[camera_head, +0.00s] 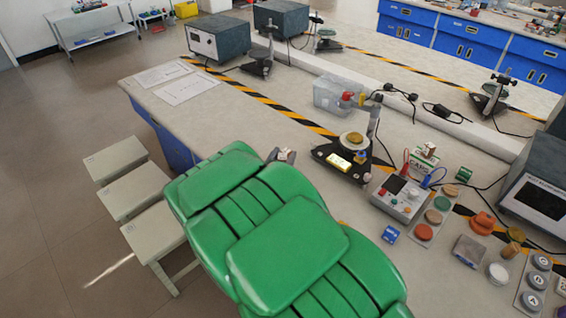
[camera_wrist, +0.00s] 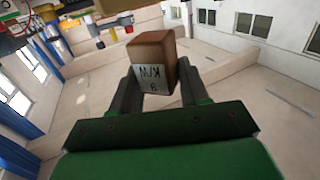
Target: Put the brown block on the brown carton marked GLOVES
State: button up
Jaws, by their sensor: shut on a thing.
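My gripper (camera_wrist: 158,70) is shut on the brown block (camera_wrist: 150,48), which has a pale marked face turned toward the wrist camera. The block is tilted in the wrist view and sits between both fingers. In the head view my green arm hides most of the gripper; the block's small end (camera_head: 287,155) shows just past it, by the front edge of the bench. I cannot make out a brown carton marked GLOVES in either view.
On the bench (camera_head: 225,112) stand a black-based stand (camera_head: 340,162), a clear tub (camera_head: 335,95), a grey meter box (camera_head: 398,198) and a white-green box (camera_head: 423,160). Small coloured pieces crowd the right. Papers lie at the left; stools (camera_head: 130,185) stand on the floor.

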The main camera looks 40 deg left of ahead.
jog(key=shift+f, duration=1.05)
jog(key=shift+f, duration=0.1)
jog(key=o, duration=1.1)
jog(key=shift+c, duration=0.2)
jog(key=shift+s+d, duration=0.15)
jog(key=shift+s, duration=0.25)
jog(key=v, duration=1.1)
